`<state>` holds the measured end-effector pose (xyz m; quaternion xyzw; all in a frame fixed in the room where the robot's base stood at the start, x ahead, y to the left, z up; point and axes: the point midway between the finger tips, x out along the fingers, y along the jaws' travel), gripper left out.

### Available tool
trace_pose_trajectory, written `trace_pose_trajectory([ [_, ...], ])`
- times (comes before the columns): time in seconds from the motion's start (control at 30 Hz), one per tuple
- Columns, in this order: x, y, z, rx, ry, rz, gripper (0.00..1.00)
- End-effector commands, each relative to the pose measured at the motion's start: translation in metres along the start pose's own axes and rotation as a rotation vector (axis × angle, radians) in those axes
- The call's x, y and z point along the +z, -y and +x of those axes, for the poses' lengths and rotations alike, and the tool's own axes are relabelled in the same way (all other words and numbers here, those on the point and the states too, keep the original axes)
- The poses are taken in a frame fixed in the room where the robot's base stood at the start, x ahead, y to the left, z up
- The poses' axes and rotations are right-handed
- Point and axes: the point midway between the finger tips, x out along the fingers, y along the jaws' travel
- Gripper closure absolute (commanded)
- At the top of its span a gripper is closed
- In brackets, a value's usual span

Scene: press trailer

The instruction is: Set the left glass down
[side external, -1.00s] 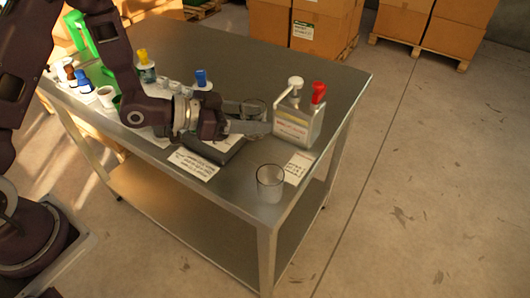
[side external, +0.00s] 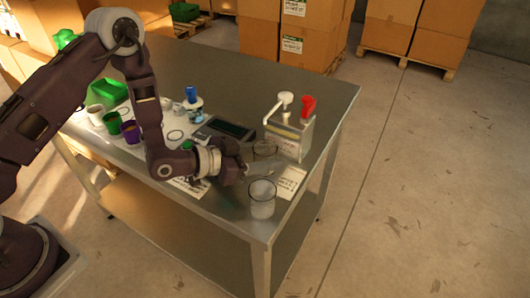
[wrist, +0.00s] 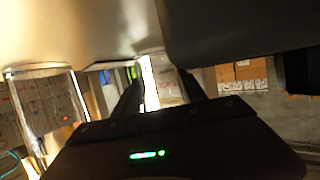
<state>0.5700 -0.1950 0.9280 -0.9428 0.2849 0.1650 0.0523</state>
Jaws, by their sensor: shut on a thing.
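My gripper (side external: 266,162) is shut on a clear glass (side external: 264,149), in front of the dispenser near the table's right edge. I cannot tell whether the held glass touches the table. Its lower part is hidden by the fingers. A second clear glass (side external: 262,200) stands upright on the metal table (side external: 255,62) near its front corner, just in front of my gripper. In the wrist view a clear glass (wrist: 48,108) shows at the left, outside the dark fingers. What lies between the fingers there is hard to make out.
A metal dispenser (side external: 288,137) with a white pump and a red cap stands just behind the held glass. A printed card (side external: 291,181) lies right of the standing glass. A dark tablet (side external: 226,128), a blue-capped bottle (side external: 192,97) and several cups are further left. The back of the table is clear.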

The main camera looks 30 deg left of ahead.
Motion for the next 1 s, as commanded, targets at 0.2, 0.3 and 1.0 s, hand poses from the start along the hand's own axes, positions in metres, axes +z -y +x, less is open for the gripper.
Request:
trace_pose_trajectory([
  [0.2,0.004,0.000,0.001,0.000,0.001,-0.001,0.96],
  [0.3,0.003,0.000,0.001,0.000,0.001,-0.001,0.31],
  [1.0,0.001,0.000,-0.068,0.000,0.004,-0.002,0.29],
])
